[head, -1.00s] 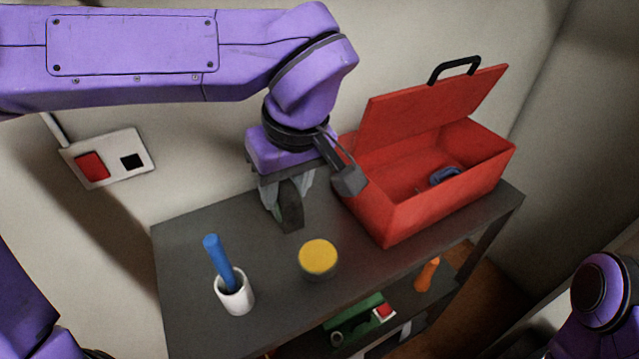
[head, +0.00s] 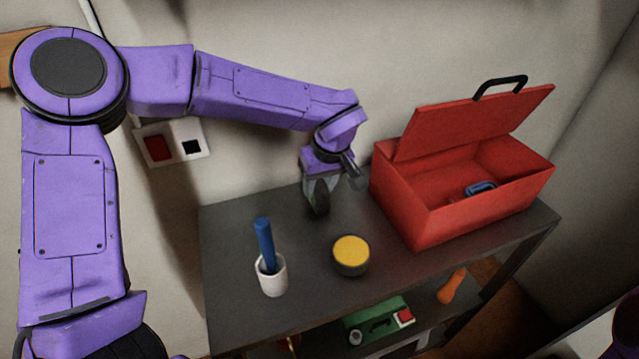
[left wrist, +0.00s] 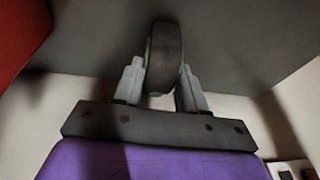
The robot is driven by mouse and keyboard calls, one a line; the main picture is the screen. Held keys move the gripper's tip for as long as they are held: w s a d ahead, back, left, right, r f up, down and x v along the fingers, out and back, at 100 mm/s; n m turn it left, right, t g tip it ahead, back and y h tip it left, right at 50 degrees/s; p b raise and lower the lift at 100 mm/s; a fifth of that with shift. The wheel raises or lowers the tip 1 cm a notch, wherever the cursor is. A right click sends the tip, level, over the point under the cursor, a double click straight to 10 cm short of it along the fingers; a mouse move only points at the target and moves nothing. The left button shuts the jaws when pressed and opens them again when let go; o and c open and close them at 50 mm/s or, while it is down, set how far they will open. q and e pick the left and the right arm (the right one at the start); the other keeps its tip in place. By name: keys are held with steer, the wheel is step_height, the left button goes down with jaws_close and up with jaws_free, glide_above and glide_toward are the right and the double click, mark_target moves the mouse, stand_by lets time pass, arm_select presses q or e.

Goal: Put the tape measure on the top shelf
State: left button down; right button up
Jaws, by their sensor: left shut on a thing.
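My left gripper (head: 318,200) is over the back of the dark top shelf (head: 225,235), near the wall and left of the red toolbox. It points down and is shut on a dark, rounded thing with green edges, which seems to be the tape measure (head: 320,198). In the left wrist view the tape measure (left wrist: 164,58) sits upright between the two grey fingers (left wrist: 161,85). It is at or just above the shelf surface; I cannot tell if it touches. My right gripper is out of view.
An open red toolbox (head: 415,215) stands at the right, with a blue thing (head: 480,188) inside. A yellow-topped dark tin (head: 351,252) and a white cup (head: 273,278) with a blue stick stand in front. The lower shelf holds a green thing (head: 375,318) and an orange one (head: 452,286).

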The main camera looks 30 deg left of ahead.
arm_select(q)
steer(key=shift+s, duration=0.2)
steer(key=c, duration=0.6)
jaws_free()
steer(key=shift+f, duration=0.2)
steer(key=shift+r, duration=0.1)
steer(key=v, duration=1.2)
steer(key=shift+r, duration=0.1)
